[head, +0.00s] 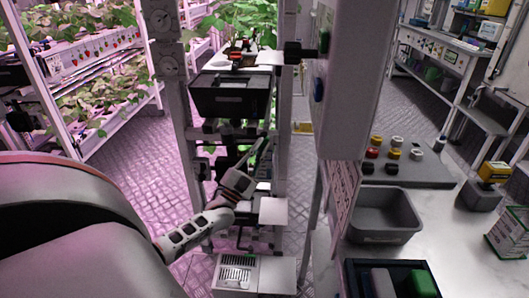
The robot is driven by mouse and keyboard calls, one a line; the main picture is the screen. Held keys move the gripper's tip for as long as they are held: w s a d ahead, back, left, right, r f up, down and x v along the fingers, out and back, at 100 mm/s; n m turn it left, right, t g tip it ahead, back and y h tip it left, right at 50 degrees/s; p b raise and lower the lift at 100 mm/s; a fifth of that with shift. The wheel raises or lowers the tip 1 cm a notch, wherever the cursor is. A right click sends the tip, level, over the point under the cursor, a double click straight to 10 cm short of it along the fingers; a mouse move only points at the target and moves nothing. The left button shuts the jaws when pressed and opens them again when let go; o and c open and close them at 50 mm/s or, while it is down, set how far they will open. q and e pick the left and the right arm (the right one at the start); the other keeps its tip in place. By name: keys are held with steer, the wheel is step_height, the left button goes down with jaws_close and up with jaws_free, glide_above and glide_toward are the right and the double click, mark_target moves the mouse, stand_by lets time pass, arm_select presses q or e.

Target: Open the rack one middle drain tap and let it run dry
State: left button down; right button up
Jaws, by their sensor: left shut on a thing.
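The rack (181,100) stands upright in the middle of the head view, with stacked levels between pale posts. A dark tray (231,97) sits in its upper part. My left gripper (256,153) reaches in from the lower left to the rack's middle level, below that tray. Its jaws are shut on a small part there, which looks like the middle drain tap; the fingers and shadow mostly hide it. I cannot tell how far the tap is turned, or whether water runs. My right gripper is out of view.
A pale post with a panel (341,80) stands close on the right. The bench beyond holds a grey bin (383,216), a board with coloured knobs (408,170) and a dark crate (391,266). A slotted drain box (237,271) is at the rack's foot. Plant shelves (95,65) stand left.

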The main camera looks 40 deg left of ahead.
arm_select(q)
steer(key=n+y+b, duration=0.1)
steer(key=n+y, duration=0.2)
steer(key=f+n+y+b, duration=0.1)
steer(key=n+y, duration=0.2)
steer(key=n, duration=0.1)
steer(key=shift+w+d, duration=0.15)
steer(key=shift+d, duration=0.05)
steer(key=n+g+y, duration=0.1)
steer(key=n+y, duration=0.1)
steer(key=n, duration=0.1)
steer(key=n+g+y+b, duration=0.1)
steer(key=n+y, duration=0.2)
steer(key=n+g+y, duration=0.1)
steer(key=n+y, duration=0.1)
steer(key=shift+w+d+r+n+y+b, duration=0.1)
steer(key=shift+r+n+y+b, duration=0.2)
steer(key=shift+n+b, duration=0.1)
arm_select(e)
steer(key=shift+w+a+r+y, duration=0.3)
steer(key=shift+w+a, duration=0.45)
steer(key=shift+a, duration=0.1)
arm_select(q)
steer(key=shift+n+g, duration=0.3)
steer(key=shift+g, duration=0.1)
steer(key=shift+n+y, duration=0.3)
steer(key=shift+y, duration=0.1)
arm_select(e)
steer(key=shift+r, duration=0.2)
